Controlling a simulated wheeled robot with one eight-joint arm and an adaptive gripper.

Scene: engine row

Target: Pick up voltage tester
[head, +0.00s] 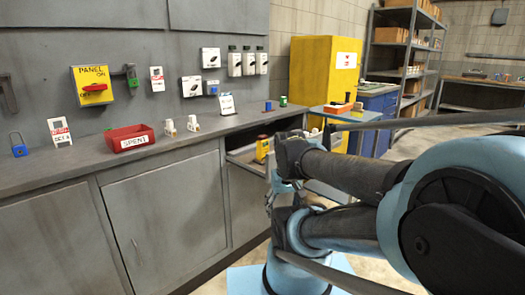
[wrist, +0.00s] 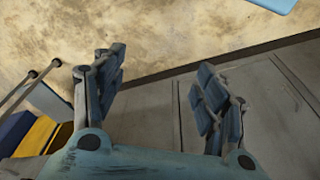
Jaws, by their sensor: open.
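A small yellow and dark device (head: 262,148), which looks like the voltage tester, stands in an open drawer (head: 240,158) under the counter's right end. My gripper (head: 280,192) is in front of the drawer, lower in the picture and to the right of the yellow device, apart from it. In the wrist view my gripper (wrist: 160,85) has its two fingers spread wide with nothing between them. I cannot make out the tester in the wrist view.
The grey counter (head: 80,170) holds a red SPENT bin (head: 130,138), a blue padlock (head: 19,146), tags and small parts. A yellow panel switch (head: 93,86) is on the wall. A yellow cabinet (head: 318,70) and blue cabinet (head: 378,105) stand behind. Bare floor (wrist: 150,35) lies below my gripper.

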